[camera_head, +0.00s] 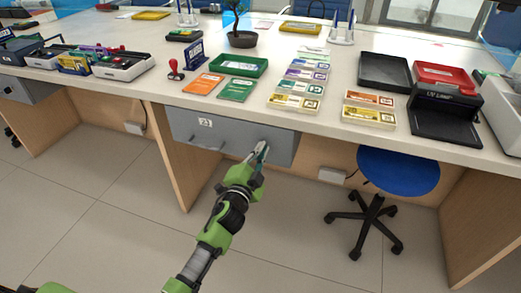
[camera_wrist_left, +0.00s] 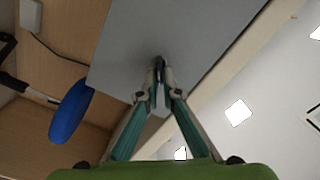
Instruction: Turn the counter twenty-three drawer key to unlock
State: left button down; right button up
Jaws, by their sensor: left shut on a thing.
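The grey drawer (camera_head: 224,134) hangs under the counter and carries a white label reading 23 (camera_head: 205,122). It looks closed. My left gripper (camera_head: 262,149) is at the right part of the drawer front. In the left wrist view, its fingertips (camera_wrist_left: 158,72) meet on a small dark key (camera_wrist_left: 158,61) at the grey drawer front (camera_wrist_left: 185,38). The key is mostly hidden between the fingers, and its turn angle cannot be told. My right gripper is not in view.
The counter top (camera_head: 150,93) above holds banknote bundles (camera_head: 296,103), a green tray (camera_head: 239,66), a red-handled stamp (camera_head: 175,69) and a black UV device (camera_head: 445,110). A blue stool (camera_head: 398,170) stands to the right. The floor in front is clear.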

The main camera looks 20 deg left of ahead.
pick_arm(q)
jog(key=shift+d+f+m, duration=0.1)
jog(key=shift+f+m, duration=0.1)
jog(key=shift+m, duration=1.55)
jog(key=shift+f+m, duration=0.2)
jog(key=shift+m, duration=1.55)
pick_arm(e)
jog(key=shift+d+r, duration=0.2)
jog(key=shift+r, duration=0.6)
pick_arm(q)
jog(key=c, duration=2.2)
grip_release()
jog(key=shift+c, duration=0.2)
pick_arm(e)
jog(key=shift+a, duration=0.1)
